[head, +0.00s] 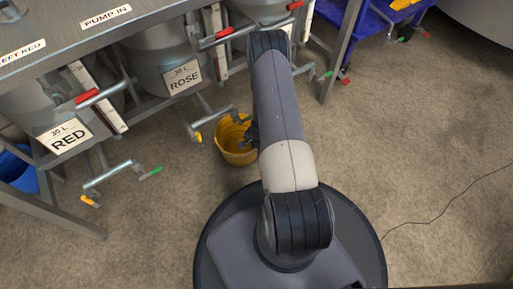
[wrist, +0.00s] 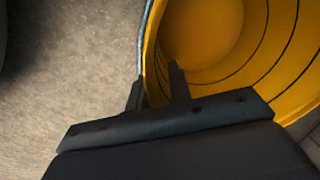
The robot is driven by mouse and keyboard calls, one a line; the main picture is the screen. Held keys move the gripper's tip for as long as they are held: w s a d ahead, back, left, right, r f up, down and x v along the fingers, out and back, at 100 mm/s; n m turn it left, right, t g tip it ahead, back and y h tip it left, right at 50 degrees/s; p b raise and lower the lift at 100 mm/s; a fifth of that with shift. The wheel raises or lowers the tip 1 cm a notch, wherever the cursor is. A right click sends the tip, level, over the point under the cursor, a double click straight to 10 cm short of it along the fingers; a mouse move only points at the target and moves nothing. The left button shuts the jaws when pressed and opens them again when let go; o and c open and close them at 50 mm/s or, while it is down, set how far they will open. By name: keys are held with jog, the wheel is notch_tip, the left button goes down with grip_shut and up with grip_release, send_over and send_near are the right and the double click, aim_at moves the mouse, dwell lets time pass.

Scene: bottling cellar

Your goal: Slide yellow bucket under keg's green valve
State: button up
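The yellow bucket (head: 231,152) stands on the floor in front of the ROSE keg (head: 178,62), left of my arm. Its open inside fills the right of the wrist view (wrist: 285,45). My gripper (wrist: 157,85) is at the bucket's rim, one finger outside the wall and one inside. Some yellow shows between the fingers, and I cannot tell whether they clamp the rim. In the head view my arm mostly hides the gripper. The RED keg's outlet pipe has a green valve (head: 156,171) and an orange one (head: 90,201). The ROSE keg's pipe shows an orange valve (head: 197,137).
A blue bucket (head: 20,168) stands at the left under the metal bench (head: 75,218), whose leg and foot reach forward. Another green valve (head: 327,75) is at the upper right, near a blue cart (head: 352,24). A thin cable (head: 440,212) lies on the open carpet at right.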

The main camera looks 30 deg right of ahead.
jog(key=shift+o, duration=0.9)
notch_tip(320, 180, up, 11)
jog(key=s+p, duration=0.1)
jog(key=p, duration=0.3)
jog(key=shift+d+f+p, duration=0.15)
jog(key=shift+d+p, duration=0.1)
jog(key=shift+p, duration=0.1)
jog(key=shift+s+f, duration=0.1)
jog(key=shift+f, duration=0.05)
jog(key=f+b, duration=0.1)
jog(key=f, duration=0.2)
jog(key=f+b, duration=0.2)
jog(key=f, duration=0.2)
jog(key=w+f+b, duration=0.1)
jog(key=f, duration=0.2)
jog(key=shift+w+a+f+b, duration=0.1)
jog(key=shift+a+f+b, duration=0.15)
jog(key=shift+f+b, duration=0.15)
jog(key=shift+d+r, duration=0.15)
